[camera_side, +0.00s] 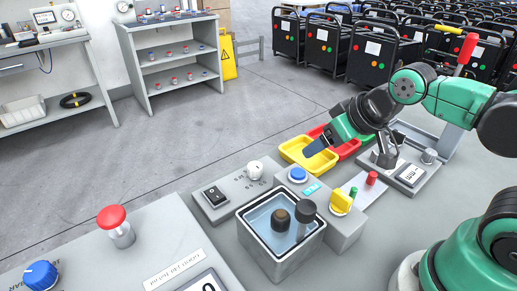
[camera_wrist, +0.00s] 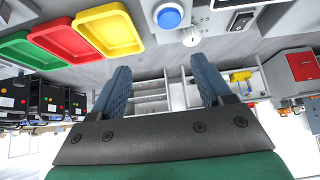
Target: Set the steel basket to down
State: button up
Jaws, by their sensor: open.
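A square steel-walled tank (camera_side: 277,262) holding bluish liquid stands at the front centre in the side view. Inside it are a brown-black knob (camera_side: 280,220) and a taller post with a dark cap (camera_side: 304,212). I cannot make out a separate steel basket; I cannot tell if these parts belong to it. My gripper (camera_side: 318,150) is above and behind the tank, near the yellow tray, and touches nothing. In the wrist view my gripper (camera_wrist: 163,82) has its two blue fingers wide apart with nothing between them.
A blue button (camera_side: 298,174), a yellow knob (camera_side: 341,202) and a black rocker switch (camera_side: 214,195) sit around the tank. Yellow (camera_side: 308,153), red (camera_side: 343,146) and green trays lie behind. A red mushroom button (camera_side: 111,216) and blue dial (camera_side: 41,275) are at front left.

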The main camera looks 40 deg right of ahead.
jog(key=c, duration=0.3)
jog(key=a+r+n+g, duration=0.1)
jog(key=a+r+n, duration=0.2)
jog(key=shift+w+n+y, duration=0.1)
jog(key=shift+n+y, duration=0.2)
jog(key=shift+y, duration=0.1)
jog(key=c, duration=0.7)
jog(key=a+r+n+g, duration=0.1)
jog(key=n, duration=0.1)
jog(key=a+r+n+g, duration=0.1)
jog(key=a+r, duration=0.1)
jog(key=shift+s+r+n, duration=0.15)
jog(key=shift+s+n, duration=0.2)
jog(key=shift+n, duration=0.05)
grip_shut()
notch_tip(320, 180, up, 9)
jog(key=n+g, duration=0.4)
jog(key=n, duration=0.7)
send_over(305, 205)
jog(key=shift+h, duration=0.4)
notch_tip(305, 205, down, 14)
